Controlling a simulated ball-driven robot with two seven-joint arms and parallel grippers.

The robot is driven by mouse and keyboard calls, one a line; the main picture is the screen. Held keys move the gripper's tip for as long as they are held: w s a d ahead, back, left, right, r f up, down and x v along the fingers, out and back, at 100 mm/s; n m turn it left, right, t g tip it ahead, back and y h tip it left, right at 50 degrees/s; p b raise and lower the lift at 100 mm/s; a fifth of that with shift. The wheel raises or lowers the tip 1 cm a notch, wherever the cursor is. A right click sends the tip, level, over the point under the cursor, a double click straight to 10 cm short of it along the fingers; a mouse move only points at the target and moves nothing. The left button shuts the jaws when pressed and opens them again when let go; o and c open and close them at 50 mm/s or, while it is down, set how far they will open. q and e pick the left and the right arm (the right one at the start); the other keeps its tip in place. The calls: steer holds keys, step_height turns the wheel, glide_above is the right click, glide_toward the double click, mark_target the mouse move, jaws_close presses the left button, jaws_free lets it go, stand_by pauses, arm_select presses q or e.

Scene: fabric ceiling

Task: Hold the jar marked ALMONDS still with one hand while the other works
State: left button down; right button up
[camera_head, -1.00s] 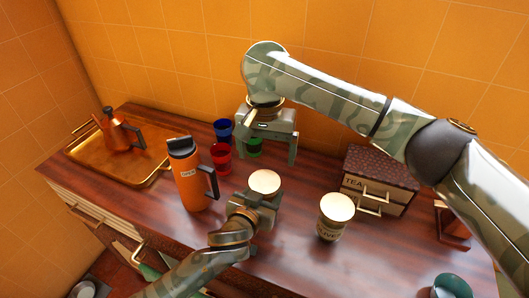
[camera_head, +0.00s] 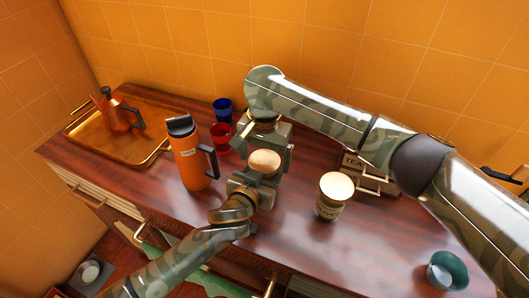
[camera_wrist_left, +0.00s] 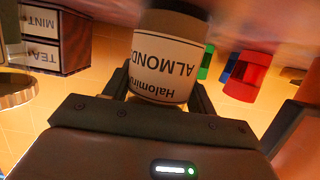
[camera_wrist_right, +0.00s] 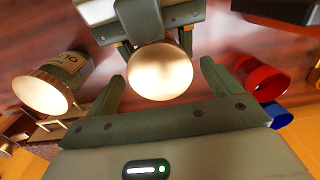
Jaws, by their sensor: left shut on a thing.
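The ALMONDS jar (camera_wrist_left: 163,68) is in the jaws of my left gripper, its label upside down in the left wrist view. In the head view its pale round lid (camera_head: 265,162) shows above my left gripper (camera_head: 254,188), which is shut around the jar's body. My right gripper (camera_head: 266,150) is just behind and over the lid. In the right wrist view the lid (camera_wrist_right: 160,72) lies between the right gripper's two spread fingers (camera_wrist_right: 163,84), with gaps on both sides. Whether the jar's base touches the counter is hidden.
An OLIVES jar (camera_head: 331,200) stands to the right, before the TEA drawer box (camera_head: 372,178). An orange flask (camera_head: 190,158), red cup (camera_head: 221,139) and blue cup (camera_head: 223,110) stand left. A brass tray (camera_head: 150,155) holds a copper pot (camera_head: 117,112). A teal cup (camera_head: 447,271) is front right.

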steer(key=c, duration=1)
steer(key=shift+o, duration=0.2)
steer(key=n, duration=1)
steer(key=o, duration=1.1)
steer(key=shift+s+a, duration=0.1)
steer(key=shift+a, duration=0.1)
